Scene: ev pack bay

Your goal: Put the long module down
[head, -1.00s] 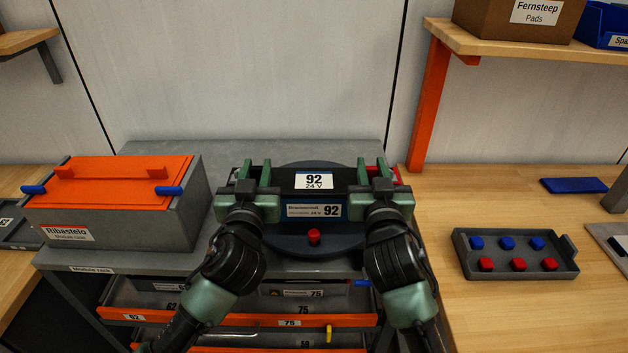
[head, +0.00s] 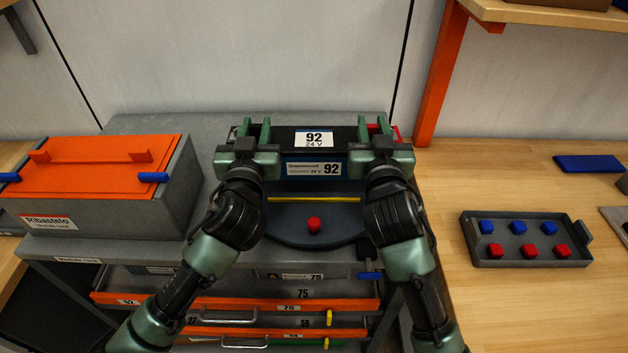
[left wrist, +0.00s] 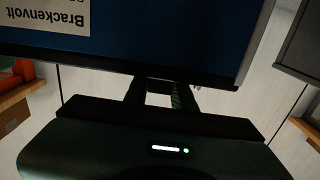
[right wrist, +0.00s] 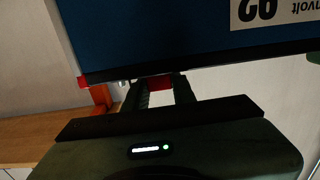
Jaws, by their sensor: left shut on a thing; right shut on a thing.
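The long module (head: 313,169) is a dark blue box with a black top, labelled 92 and 24 V. It spans level between my two grippers, over the back part of a round dark plate (head: 285,228) with a yellow line and a red knob. I cannot tell whether it touches the plate. My left gripper (head: 257,135) is shut on its left end, and my right gripper (head: 374,133) is shut on its right end. The module's blue side also shows in the left wrist view (left wrist: 165,40) and the right wrist view (right wrist: 150,35).
A grey case with an orange lid (head: 100,172), labelled Ribastelo, stands left on the module rack (head: 160,125). Orange-fronted drawers (head: 250,303) lie below. On the wooden bench at right is a tray (head: 483,251) with blue and red pieces, and a blue block (head: 588,163).

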